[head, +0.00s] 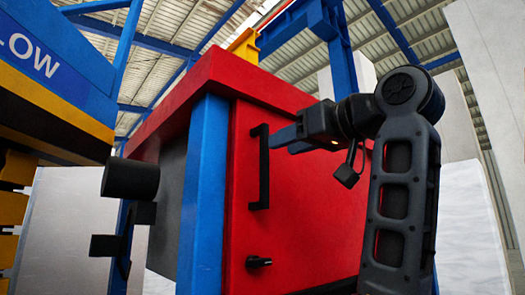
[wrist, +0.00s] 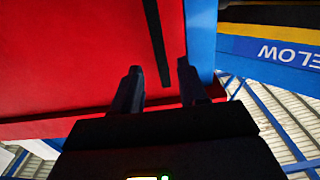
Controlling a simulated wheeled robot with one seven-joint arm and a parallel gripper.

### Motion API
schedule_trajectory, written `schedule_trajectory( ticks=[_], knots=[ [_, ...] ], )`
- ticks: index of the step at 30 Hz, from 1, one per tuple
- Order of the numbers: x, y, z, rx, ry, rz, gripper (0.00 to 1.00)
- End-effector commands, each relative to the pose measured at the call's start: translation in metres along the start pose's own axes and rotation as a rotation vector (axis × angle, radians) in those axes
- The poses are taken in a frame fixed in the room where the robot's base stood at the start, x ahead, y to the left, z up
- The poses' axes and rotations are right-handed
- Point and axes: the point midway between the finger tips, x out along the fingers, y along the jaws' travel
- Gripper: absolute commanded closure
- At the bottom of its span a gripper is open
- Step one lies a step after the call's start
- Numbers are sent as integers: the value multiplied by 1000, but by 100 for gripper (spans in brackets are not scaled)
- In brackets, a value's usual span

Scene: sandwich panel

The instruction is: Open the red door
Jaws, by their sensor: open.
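The red door (head: 305,190) is the front of a red cabinet and looks shut in the head view. A black vertical bar handle (head: 259,168) sits near its left edge, with a small black knob or latch (head: 259,262) below. My gripper (head: 272,138) is open, beside the handle's upper part on its right. In the wrist view the red door (wrist: 70,60) fills the left, and the handle (wrist: 157,40) lies between the two fingers (wrist: 159,68) in the picture. I see no finger closed on it; I cannot tell if the tips reach around it.
A blue post (head: 203,190) stands left of the door, with a grey box and black cylinder (head: 130,179) beyond it. A blue and yellow structure (head: 50,70) with lettering is at far left. A red ledge (head: 225,75) overhangs the door's top.

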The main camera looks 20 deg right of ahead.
Motion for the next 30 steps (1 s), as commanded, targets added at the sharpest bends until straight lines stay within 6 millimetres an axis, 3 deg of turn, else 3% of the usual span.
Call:
schedule_trajectory(
  ticks=[15, 26, 30],
  knots=[
    [69, 0, 0, 2, -2, -1, 57],
    [75, 0, 1, 0, 0, 0, 57],
    [75, 0, 1, 0, 0, 0, 69]
  ],
)
